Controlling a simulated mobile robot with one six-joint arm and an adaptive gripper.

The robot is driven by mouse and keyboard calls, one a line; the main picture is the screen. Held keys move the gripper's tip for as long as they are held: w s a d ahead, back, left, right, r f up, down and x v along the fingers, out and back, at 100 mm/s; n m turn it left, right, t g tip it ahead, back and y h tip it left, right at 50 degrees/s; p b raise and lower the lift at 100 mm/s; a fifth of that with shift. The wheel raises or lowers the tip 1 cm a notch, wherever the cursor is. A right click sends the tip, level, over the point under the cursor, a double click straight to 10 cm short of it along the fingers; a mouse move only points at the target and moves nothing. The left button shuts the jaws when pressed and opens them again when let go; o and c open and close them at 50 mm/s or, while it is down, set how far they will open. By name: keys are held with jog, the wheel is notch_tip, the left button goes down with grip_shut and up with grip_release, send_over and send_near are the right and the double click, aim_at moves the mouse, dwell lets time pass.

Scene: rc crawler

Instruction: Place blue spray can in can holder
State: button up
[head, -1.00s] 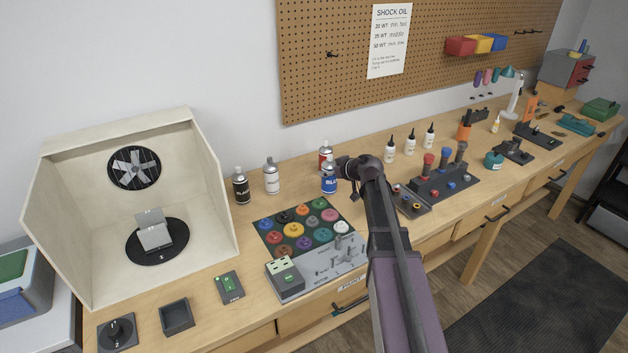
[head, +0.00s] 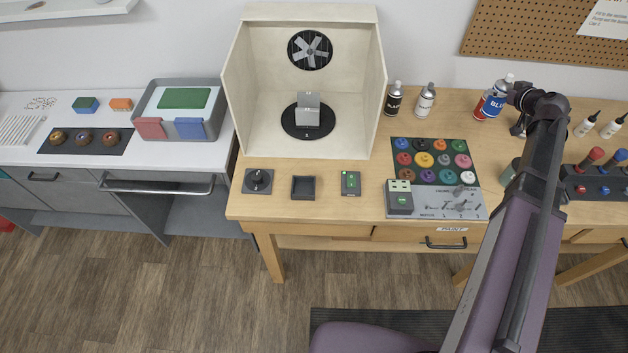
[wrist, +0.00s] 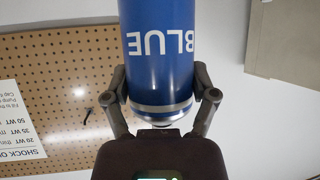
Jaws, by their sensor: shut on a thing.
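The blue spray can (head: 494,103) has a silver top and stands upright between my gripper's fingers at the back right in the head view. My gripper (head: 509,95) is shut on it from the right. In the wrist view the blue can (wrist: 157,60) fills the middle, its label upside down, with a finger of my gripper (wrist: 160,98) on each side. The can appears raised off the bench. A small dark square open box (head: 303,188) sits empty near the bench's front edge; I cannot tell for sure that it is the can holder.
A red can (head: 479,106) is close beside the blue one. Black (head: 393,99) and white (head: 425,101) cans stand further left. A spray booth (head: 252,90) with a turntable stands behind the box. A paint palette (head: 432,145) and a grey switch panel (head: 450,207) lie between.

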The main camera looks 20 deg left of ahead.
jog(key=shift+r+p, duration=0.85)
jog(key=shift+r, duration=0.5)
